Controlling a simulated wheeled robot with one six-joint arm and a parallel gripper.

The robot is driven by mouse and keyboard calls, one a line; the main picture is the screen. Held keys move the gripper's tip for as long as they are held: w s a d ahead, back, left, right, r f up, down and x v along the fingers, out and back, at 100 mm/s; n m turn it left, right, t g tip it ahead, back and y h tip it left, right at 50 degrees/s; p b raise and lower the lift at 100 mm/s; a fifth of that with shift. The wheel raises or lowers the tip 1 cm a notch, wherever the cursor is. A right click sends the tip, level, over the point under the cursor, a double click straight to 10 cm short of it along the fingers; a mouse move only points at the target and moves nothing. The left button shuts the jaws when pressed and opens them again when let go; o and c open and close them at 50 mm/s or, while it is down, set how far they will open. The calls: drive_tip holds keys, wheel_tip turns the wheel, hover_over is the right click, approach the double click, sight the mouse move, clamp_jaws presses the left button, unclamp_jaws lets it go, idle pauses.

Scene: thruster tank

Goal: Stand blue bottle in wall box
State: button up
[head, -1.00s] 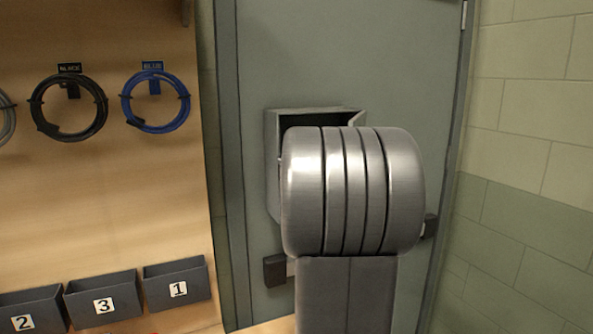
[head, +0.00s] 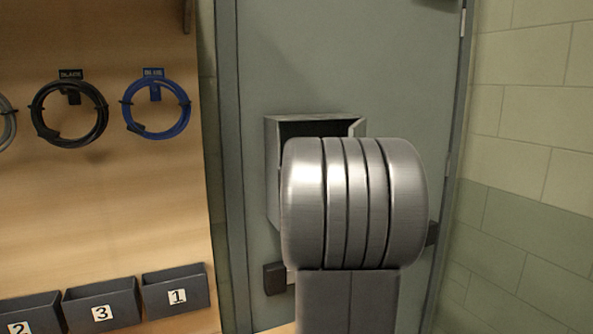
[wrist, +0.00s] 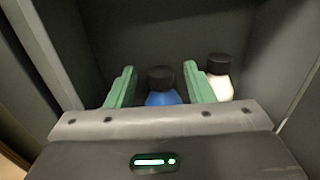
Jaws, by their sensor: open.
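The wall box (head: 272,185) is an open grey metal box on the grey-green door in the head view; my arm hides most of its front. The wrist view looks into its dark interior (wrist: 180,30). The blue bottle (wrist: 163,98), with a black cap, stands in the box between the green fingers of my gripper (wrist: 159,80). The fingers are apart, one on each side of it, and I see a gap beside its cap. Its lower part and base are hidden behind my gripper body. In the head view my gripper and the bottle are hidden.
A white bottle (wrist: 219,80) with a black cap stands in the box just right of the right finger. The box side walls are close on both sides. Left of the door, a wooden board (head: 100,210) carries cable coils (head: 157,104) and numbered bins (head: 175,290).

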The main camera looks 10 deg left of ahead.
drive_tip(key=v, duration=1.1)
drive_tip(key=shift+s+b, duration=0.3)
drive_tip(key=shift+s, duration=0.05)
drive_tip(key=shift+d, duration=0.1)
